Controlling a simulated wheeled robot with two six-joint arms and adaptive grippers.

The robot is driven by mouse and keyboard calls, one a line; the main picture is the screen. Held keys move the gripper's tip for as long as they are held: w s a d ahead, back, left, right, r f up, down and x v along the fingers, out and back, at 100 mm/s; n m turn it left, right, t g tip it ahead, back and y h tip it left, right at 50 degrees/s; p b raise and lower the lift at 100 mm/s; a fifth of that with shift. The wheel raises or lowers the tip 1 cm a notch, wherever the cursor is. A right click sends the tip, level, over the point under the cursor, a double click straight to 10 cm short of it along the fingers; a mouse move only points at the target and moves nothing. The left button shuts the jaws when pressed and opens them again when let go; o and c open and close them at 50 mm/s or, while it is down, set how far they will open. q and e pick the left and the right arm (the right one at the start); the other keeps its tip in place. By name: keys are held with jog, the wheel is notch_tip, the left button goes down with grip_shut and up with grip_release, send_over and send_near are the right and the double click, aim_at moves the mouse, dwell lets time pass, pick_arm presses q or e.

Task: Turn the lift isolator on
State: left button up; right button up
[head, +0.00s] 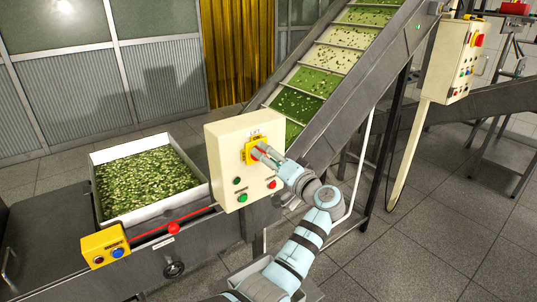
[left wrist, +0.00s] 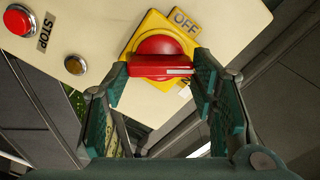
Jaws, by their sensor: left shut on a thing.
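The lift isolator is a red rotary handle on a yellow plate (head: 250,157), on the front of a cream control box (head: 222,160). In the left wrist view the red handle (left wrist: 150,68) lies level across the picture, its white-marked end to the right. An OFF label (left wrist: 184,21) sits above that end; another label below it is mostly hidden by a finger. My left gripper (head: 265,153) is at the isolator, its two green-padded fingers (left wrist: 160,82) shut on the handle from either side. My right gripper is not in view.
The box also carries green buttons (head: 241,198) and a red stop button (head: 272,184). A white bin (head: 95,190) of green pieces stands left. The inclined conveyor (head: 375,75) rises behind the box. Another control box (head: 450,60) stands right. Floor at lower right is clear.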

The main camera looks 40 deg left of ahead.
pick_arm(q)
jog(key=shift+f+m+p, duration=0.2)
jog(key=shift+m+p, duration=1.7)
jog(key=shift+m, duration=1.8)
jog(key=o, duration=1.1)
jog(key=shift+o, duration=0.2)
jog(key=v, duration=0.7)
jog(key=shift+d, duration=0.35)
